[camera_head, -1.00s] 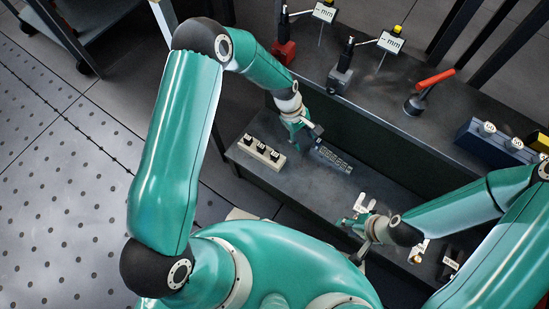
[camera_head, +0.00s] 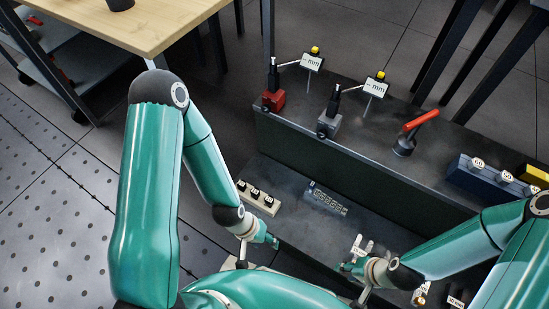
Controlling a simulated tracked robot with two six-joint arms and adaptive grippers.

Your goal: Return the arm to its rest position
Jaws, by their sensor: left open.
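My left arm is teal and comes in from the left, bent at the elbow. My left gripper (camera_head: 268,240) is low at the front edge of the lower bench shelf (camera_head: 290,222), just below the pale strip with black knobs (camera_head: 258,197). It is small in the view, and nothing shows held in it. My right arm comes in from the right. My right gripper (camera_head: 350,265) is low over the front of the shelf, beside some pale small parts (camera_head: 362,245). Its fingers are too small to read.
A dark gridded plate (camera_head: 327,199) lies on the lower shelf. The upper shelf holds a red-based gauge stand (camera_head: 274,95), a grey-based one (camera_head: 330,118), a red-handled tool (camera_head: 417,122) and a blue block (camera_head: 485,178). A wooden table (camera_head: 130,25) stands at the upper left.

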